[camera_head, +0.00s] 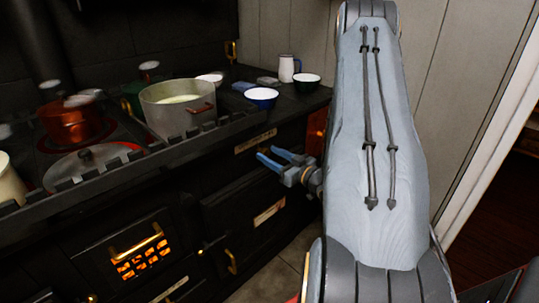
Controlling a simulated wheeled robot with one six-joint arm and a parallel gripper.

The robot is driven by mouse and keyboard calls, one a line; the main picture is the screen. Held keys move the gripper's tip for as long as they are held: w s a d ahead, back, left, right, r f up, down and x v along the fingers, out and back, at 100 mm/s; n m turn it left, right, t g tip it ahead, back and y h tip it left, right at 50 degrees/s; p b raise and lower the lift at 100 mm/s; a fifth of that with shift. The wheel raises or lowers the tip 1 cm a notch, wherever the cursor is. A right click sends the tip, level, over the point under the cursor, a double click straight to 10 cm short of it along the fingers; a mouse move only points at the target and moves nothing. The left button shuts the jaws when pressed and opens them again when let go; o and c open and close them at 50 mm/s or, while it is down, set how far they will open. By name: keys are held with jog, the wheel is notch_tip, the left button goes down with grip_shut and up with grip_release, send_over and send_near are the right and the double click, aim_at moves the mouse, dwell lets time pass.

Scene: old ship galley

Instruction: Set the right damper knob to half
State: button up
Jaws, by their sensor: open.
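The black stove (150,195) fills the left and middle of the head view. My gripper (271,156) is at the stove's front right, just below the top rail. Its two blue-grey fingers point left and are spread apart, with nothing seen between them. A small brass label plate (254,142) is on the front panel just above and left of the fingers. I cannot pick out the right damper knob; it may be hidden behind my gripper or too dark to tell. Its setting cannot be read. Whether the fingers touch the panel is unclear.
A toothed rail (130,160) edges the stove top. A large pot (170,119), a red pot (72,124), a blue bowl (261,99) and a white jug (286,68) stand behind it. A glowing firebox door (140,254) is at lower left. My arm hides much of the right.

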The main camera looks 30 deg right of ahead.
jog(key=s+d, duration=0.1)
jog(key=s, duration=0.6)
jog(key=shift+d, duration=0.2)
jog(key=shift+w, duration=0.1)
